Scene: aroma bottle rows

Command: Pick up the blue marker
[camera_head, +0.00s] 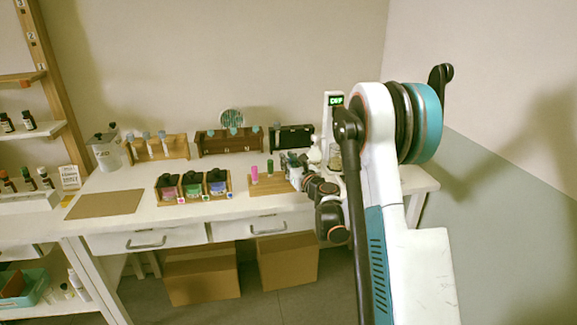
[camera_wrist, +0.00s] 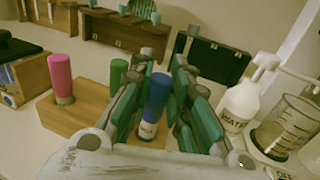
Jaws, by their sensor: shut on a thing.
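The blue marker (camera_wrist: 155,105) stands nearly upright between the fingers of my gripper (camera_wrist: 163,78) in the wrist view. It has a blue upper part and a pale lower end. My gripper is shut on it, low over the wooden block (camera_wrist: 75,116); I cannot tell if its base touches the block. The pink marker (camera_wrist: 60,78) and the green marker (camera_wrist: 117,72) stand on the block to the left. In the head view my gripper (camera_head: 291,165) is at the block's (camera_head: 262,189) right end, and the blue marker is not distinguishable there.
A white bottle (camera_wrist: 240,103) and a glass beaker (camera_wrist: 284,125) stand close right of my gripper. A wooden tray with dark-topped jars (camera_head: 193,188) lies left of the block. Racks (camera_head: 228,140) and a black case (camera_head: 291,138) line the back. A brown mat (camera_head: 104,204) lies empty.

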